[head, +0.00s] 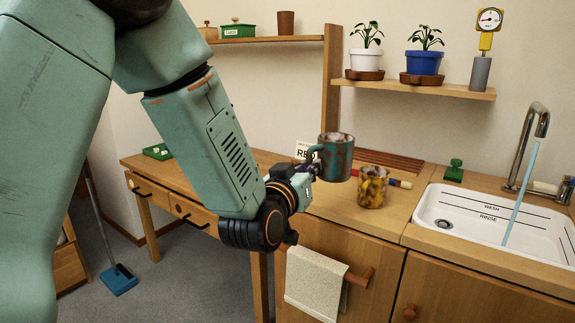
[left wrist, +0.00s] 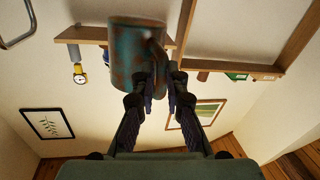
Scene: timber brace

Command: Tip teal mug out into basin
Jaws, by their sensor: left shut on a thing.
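The teal mug (head: 336,160), blotched with rusty brown, is upright in the air above the counter. Something pale and brownish shows at its rim. My left gripper (head: 309,170) is shut on the mug's handle side; the left wrist view shows the fingers (left wrist: 160,78) at the handle of the mug (left wrist: 132,55). The white basin (head: 475,239), marked WASH and RINSE, is set in the counter at the right, well apart from the mug. My right gripper is in neither view.
A yellow-brown mug (head: 372,187) stands on the counter (head: 330,205) just right of and below the held mug. A tap (head: 538,125) pours a water stream into the basin. A green-handled item (head: 454,171) stands behind the basin. A shelf (head: 420,89) with potted plants hangs above.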

